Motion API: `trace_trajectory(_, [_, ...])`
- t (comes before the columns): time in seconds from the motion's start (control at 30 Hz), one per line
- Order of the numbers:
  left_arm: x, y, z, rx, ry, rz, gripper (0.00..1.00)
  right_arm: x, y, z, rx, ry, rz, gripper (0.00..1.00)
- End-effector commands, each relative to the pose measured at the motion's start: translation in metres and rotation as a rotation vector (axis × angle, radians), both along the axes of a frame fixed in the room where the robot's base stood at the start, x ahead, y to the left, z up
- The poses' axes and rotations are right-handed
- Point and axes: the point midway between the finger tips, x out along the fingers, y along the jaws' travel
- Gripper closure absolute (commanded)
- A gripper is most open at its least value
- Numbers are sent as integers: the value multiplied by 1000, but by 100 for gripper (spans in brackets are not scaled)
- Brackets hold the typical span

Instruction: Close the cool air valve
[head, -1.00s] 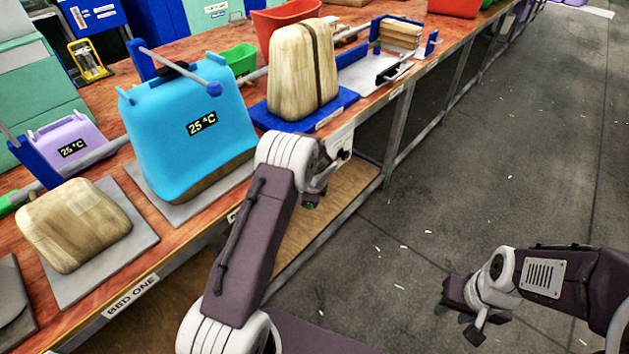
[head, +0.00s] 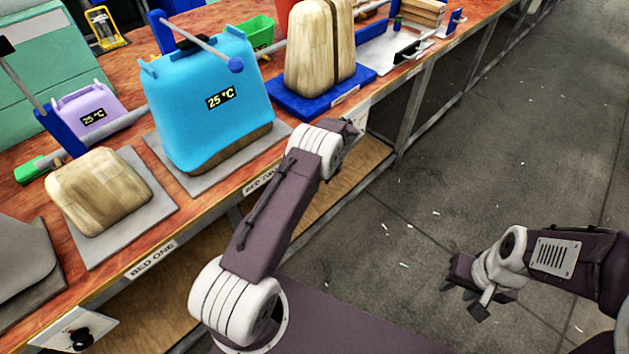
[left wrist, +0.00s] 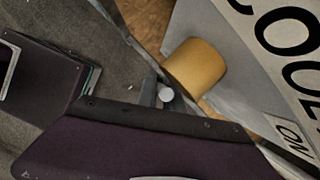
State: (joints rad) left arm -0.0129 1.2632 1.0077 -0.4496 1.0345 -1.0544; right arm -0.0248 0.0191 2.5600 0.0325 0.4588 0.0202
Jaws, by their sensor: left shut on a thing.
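The cool air valve shows in the left wrist view as a brass-coloured cylinder (left wrist: 197,66) beside a white panel lettered "COOL" (left wrist: 285,25) and "ON". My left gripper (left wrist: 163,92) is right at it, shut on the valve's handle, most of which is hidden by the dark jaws. A small pale round end shows between them. In the head view my left arm reaches to the bench front below the wooden block on the blue base; its jaws and the valve are hidden there. My right gripper (head: 470,291) is open and empty over the floor.
A blue press bag (head: 205,100) reading 25 °C stands on the bench, with a lilac one (head: 87,112) behind left. A wooden block (head: 98,192) is at front left. A control panel with a black knob (head: 82,338) is at lower left.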

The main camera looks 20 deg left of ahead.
Motion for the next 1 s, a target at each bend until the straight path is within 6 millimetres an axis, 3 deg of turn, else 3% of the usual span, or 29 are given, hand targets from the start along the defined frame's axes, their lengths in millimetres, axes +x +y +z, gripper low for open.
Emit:
trace_trajectory(0.2, [0,1,2,4,1,-2,100,0,0,1,0,0,0,64])
trace_trajectory(0.23, [0,1,2,4,1,-2,84,0,0,1,0,0,0,64])
trace_trajectory(0.3, [0,1,2,4,1,-2,67,0,0,1,0,0,0,64])
trace_trajectory(0.63, [0,0,4,2,0,-1,67,0,0,1,0,0,0,64])
trace_trajectory(1.0, [8,-28,72,2,-1,-3,67,0,0,12,0,0,0,64])
